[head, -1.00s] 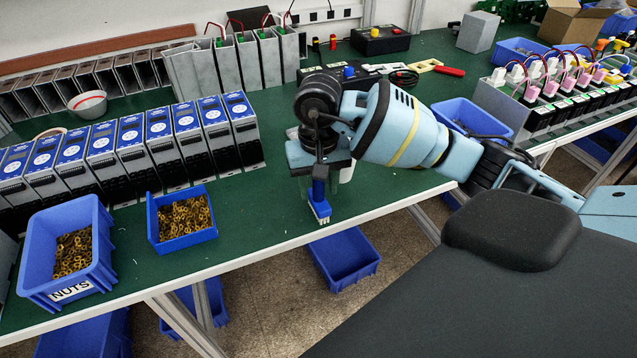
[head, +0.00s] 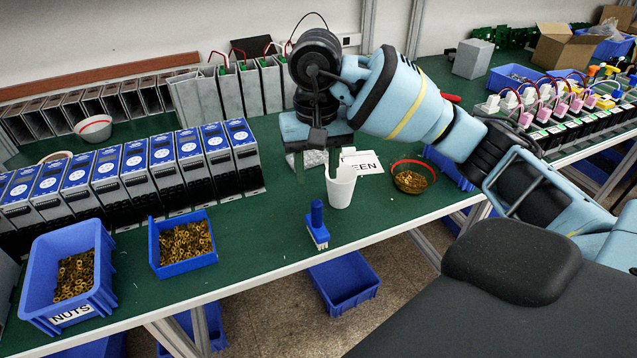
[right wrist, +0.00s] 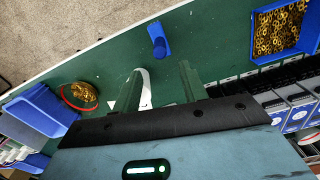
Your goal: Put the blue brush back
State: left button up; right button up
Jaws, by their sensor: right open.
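The blue brush (head: 317,226) stands upright, bristles down, on the green table near its front edge. It also shows in the right wrist view (right wrist: 158,40), beyond the fingertips. My right gripper (head: 315,172) is open and empty above the table, up and behind the brush and apart from it. Its two fingers (right wrist: 160,82) show spread in the right wrist view. A white cup (head: 341,187) stands just right of the brush, below and beside the right gripper. My left gripper is not in view.
A blue bin of brass nuts (head: 68,275) and a smaller blue bin (head: 184,243) stand at the left front. A row of blue-faced units (head: 135,170) is behind them. A red-rimmed bowl (head: 412,178) sits right of the cup.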

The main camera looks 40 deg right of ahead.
jog(key=shift+r, duration=0.55)
